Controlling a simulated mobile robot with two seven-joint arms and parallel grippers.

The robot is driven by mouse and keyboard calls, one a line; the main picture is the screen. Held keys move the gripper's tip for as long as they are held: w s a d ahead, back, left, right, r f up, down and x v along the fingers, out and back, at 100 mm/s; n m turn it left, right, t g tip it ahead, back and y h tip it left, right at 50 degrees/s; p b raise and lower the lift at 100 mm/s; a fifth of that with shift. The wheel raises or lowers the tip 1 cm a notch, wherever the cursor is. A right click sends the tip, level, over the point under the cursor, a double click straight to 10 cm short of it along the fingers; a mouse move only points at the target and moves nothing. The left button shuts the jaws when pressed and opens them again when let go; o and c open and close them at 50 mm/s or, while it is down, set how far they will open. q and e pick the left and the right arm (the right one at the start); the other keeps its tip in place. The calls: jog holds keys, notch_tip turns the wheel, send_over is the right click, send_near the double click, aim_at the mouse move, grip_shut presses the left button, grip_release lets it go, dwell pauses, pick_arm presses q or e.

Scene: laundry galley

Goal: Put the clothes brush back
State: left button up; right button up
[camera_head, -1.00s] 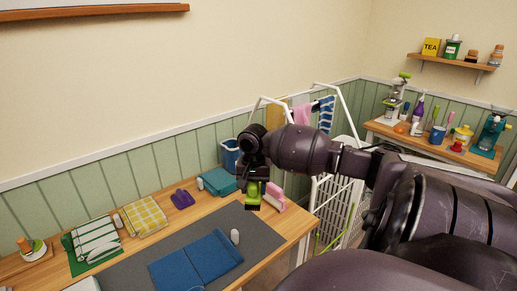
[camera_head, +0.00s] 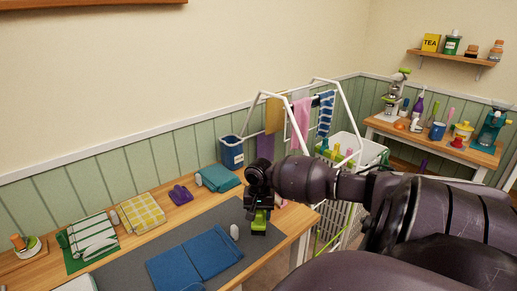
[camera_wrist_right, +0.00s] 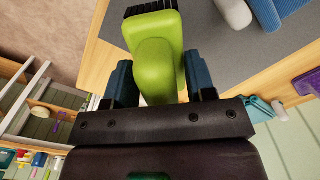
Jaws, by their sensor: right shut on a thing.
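The clothes brush (camera_head: 259,218) is lime green and hangs from my right gripper (camera_head: 258,206) over the front right part of the grey mat. In the right wrist view the brush (camera_wrist_right: 155,60) sits between the two blue fingers of my right gripper (camera_wrist_right: 158,82), which is shut on it. Its black bristles point away from the palm. Table wood and the grey mat lie beyond it. I cannot tell the exact gap to the table. My left gripper is not in view.
A blue container (camera_head: 231,153) with a white label stands at the table's back right. A grey rounded item (camera_head: 235,232) and folded blue cloth (camera_head: 195,262) lie on the grey mat (camera_head: 122,268). A white drying rack (camera_head: 345,95) stands beyond the table's right end.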

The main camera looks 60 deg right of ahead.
aim_at(259, 224)
jog(key=shift+f, duration=0.8)
notch_tip(259, 224, down, 4)
jog(key=shift+r+b, duration=0.2)
jog(key=shift+b, duration=0.25)
jog(key=o, duration=0.9)
notch_tip(259, 224, up, 12)
jog(key=shift+r+p, duration=0.1)
jog(key=shift+p, duration=0.95)
